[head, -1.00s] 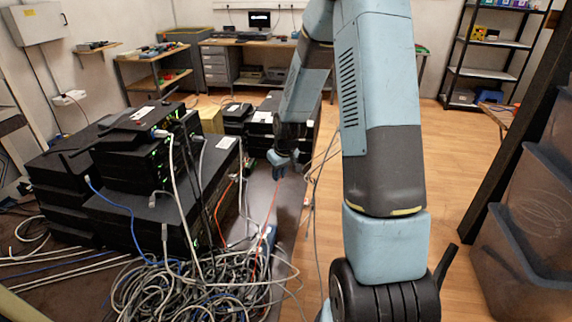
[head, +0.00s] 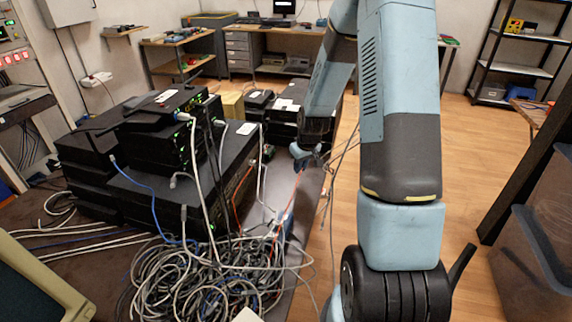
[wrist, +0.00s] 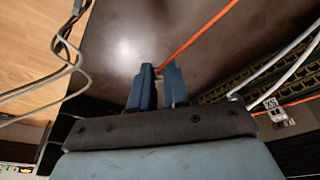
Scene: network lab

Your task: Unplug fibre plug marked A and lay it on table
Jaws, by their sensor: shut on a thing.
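My gripper (head: 306,156) is over the dark table top (head: 309,205), to the right of the stacked black switches. In the wrist view its two blue fingers (wrist: 158,76) are close together, with the thin orange fibre cable (wrist: 198,36) running up and right from between the tips. The plug end is hidden between the fingers, and no letter A can be read. In the head view the orange cable (head: 291,203) hangs from the gripper towards the cable heap. Another orange cable (head: 236,205) runs down the front of the lower switch.
Black switches (head: 200,190) with green lights and grey, white and blue cables stand on the left. A large cable tangle (head: 200,285) lies in front. Rows of ports (wrist: 262,82) are right of the fingers in the wrist view. The table strip below my gripper looks mostly bare.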

